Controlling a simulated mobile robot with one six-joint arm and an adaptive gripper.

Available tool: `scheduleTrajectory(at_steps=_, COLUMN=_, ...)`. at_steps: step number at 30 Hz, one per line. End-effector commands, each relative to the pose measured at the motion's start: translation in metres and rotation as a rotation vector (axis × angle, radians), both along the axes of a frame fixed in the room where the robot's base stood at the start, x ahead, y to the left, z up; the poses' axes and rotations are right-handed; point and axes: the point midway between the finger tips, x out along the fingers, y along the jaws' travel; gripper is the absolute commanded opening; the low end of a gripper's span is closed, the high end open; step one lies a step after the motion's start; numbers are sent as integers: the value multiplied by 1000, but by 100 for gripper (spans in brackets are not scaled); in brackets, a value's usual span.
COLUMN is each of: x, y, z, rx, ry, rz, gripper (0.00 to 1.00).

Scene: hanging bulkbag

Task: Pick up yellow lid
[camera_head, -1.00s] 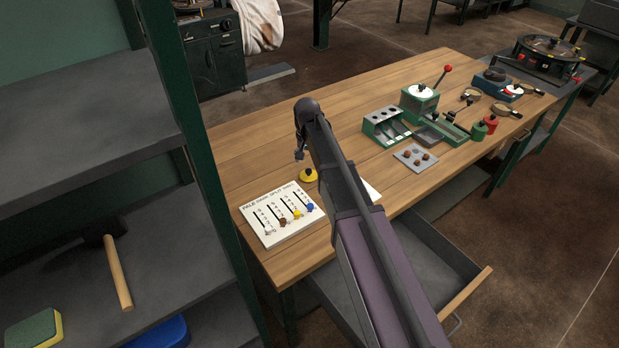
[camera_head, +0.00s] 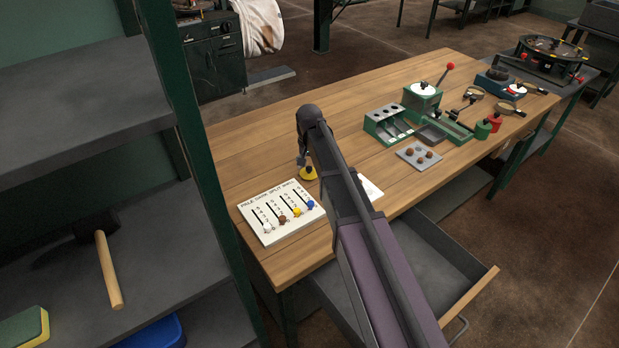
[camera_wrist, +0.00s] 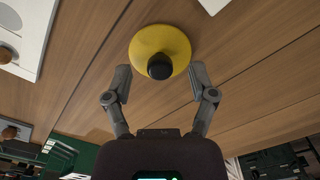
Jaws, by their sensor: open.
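The yellow lid (camera_head: 308,173) lies on the wooden table, just behind the white slider board. In the wrist view the lid (camera_wrist: 146,45) is a round yellow disc with a black knob (camera_wrist: 160,66) at its middle. My gripper (camera_head: 303,160) is above the lid in the head view and partly covers it. In the wrist view my gripper (camera_wrist: 160,84) is open, with one finger on each side below the knob. The fingers are apart from the lid and nothing is between them.
The white board with coloured sliders (camera_head: 281,212) lies beside the lid at the table's front left. A white sheet (camera_head: 369,187) lies right of my arm. A grey plate with brown balls (camera_head: 418,155) and a green tray (camera_head: 390,125) stand further right. The table's back left is clear.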

Motion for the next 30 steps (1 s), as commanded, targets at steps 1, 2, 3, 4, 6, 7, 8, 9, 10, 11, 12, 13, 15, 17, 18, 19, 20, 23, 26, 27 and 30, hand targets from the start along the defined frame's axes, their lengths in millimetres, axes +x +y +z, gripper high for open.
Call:
scheduleTrajectory(at_steps=1, x=0, y=0, z=-7, rx=0, ry=0, rz=0, gripper=73)
scheduleTrajectory(at_steps=2, x=0, y=0, z=-8, rx=0, ry=0, rz=0, gripper=73)
scheduleTrajectory(at_steps=3, x=0, y=0, z=-9, rx=0, ry=0, rz=0, gripper=73)
scheduleTrajectory(at_steps=4, x=0, y=0, z=-10, rx=0, ry=0, rz=0, gripper=73)
scheduleTrajectory(at_steps=6, x=0, y=0, z=-11, rx=0, ry=0, rz=-1, gripper=73)
scheduleTrajectory(at_steps=7, x=0, y=0, z=-12, rx=0, ry=0, rz=-1, gripper=73)
scheduleTrajectory(at_steps=8, x=0, y=0, z=-12, rx=0, ry=0, rz=-1, gripper=73)
scheduleTrajectory(at_steps=9, x=0, y=0, z=-12, rx=0, ry=0, rz=-1, gripper=73)
scheduleTrajectory(at_steps=10, x=0, y=0, z=-12, rx=0, ry=0, rz=-1, gripper=73)
scheduleTrajectory(at_steps=11, x=0, y=0, z=-11, rx=0, ry=0, rz=-1, gripper=73)
scheduleTrajectory(at_steps=12, x=0, y=0, z=-11, rx=0, ry=0, rz=-1, gripper=73)
scheduleTrajectory(at_steps=13, x=0, y=0, z=-11, rx=0, ry=0, rz=-1, gripper=73)
scheduleTrajectory(at_steps=15, x=0, y=-1, z=-11, rx=0, ry=0, rz=-1, gripper=73)
scheduleTrajectory(at_steps=17, x=0, y=-1, z=-11, rx=0, ry=0, rz=-1, gripper=73)
scheduleTrajectory(at_steps=18, x=0, y=-1, z=-11, rx=0, ry=0, rz=-1, gripper=73)
scheduleTrajectory(at_steps=19, x=0, y=-1, z=-11, rx=0, ry=0, rz=-1, gripper=73)
scheduleTrajectory(at_steps=20, x=0, y=-1, z=-11, rx=0, ry=0, rz=-1, gripper=73)
scheduleTrajectory(at_steps=23, x=0, y=-1, z=-11, rx=0, ry=0, rz=-1, gripper=73)
scheduleTrajectory(at_steps=26, x=0, y=-1, z=-11, rx=0, ry=0, rz=-1, gripper=64)
scheduleTrajectory(at_steps=27, x=0, y=-1, z=-11, rx=0, ry=0, rz=-2, gripper=52)
scheduleTrajectory(at_steps=30, x=0, y=-1, z=-11, rx=0, ry=0, rz=-2, gripper=23)
